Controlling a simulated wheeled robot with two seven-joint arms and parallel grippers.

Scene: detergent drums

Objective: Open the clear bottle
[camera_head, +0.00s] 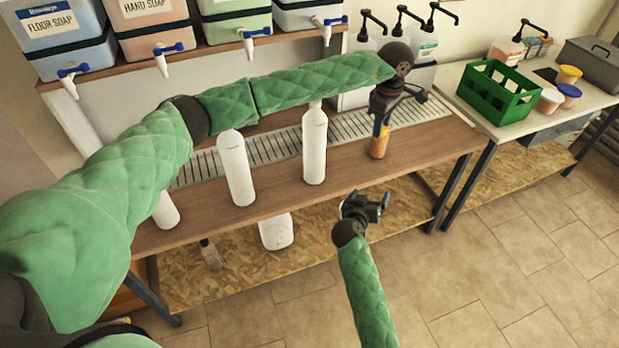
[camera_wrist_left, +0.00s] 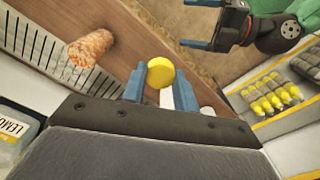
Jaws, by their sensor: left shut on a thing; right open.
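The clear bottle, filled with orange contents, stands on the wooden bench in the head view (camera_head: 378,149). It also shows in the left wrist view (camera_wrist_left: 90,48), left of the fingers. My left gripper (camera_head: 384,121) is above the bottle. In the left wrist view its blue fingers (camera_wrist_left: 160,85) are shut on a round yellow cap (camera_wrist_left: 160,72). The cap appears apart from the bottle there. My right gripper (camera_head: 376,207) is open and empty, in front of the bench and lower than its top. It also shows in the left wrist view (camera_wrist_left: 205,44).
Several white bottles (camera_head: 315,145) stand on the bench (camera_head: 345,165), left of the clear bottle. A metal drain grate (camera_head: 270,138) runs behind them. A green crate (camera_head: 497,92) and tubs (camera_head: 569,91) stand on the right table. Soap dispensers (camera_head: 150,30) line the shelf above.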

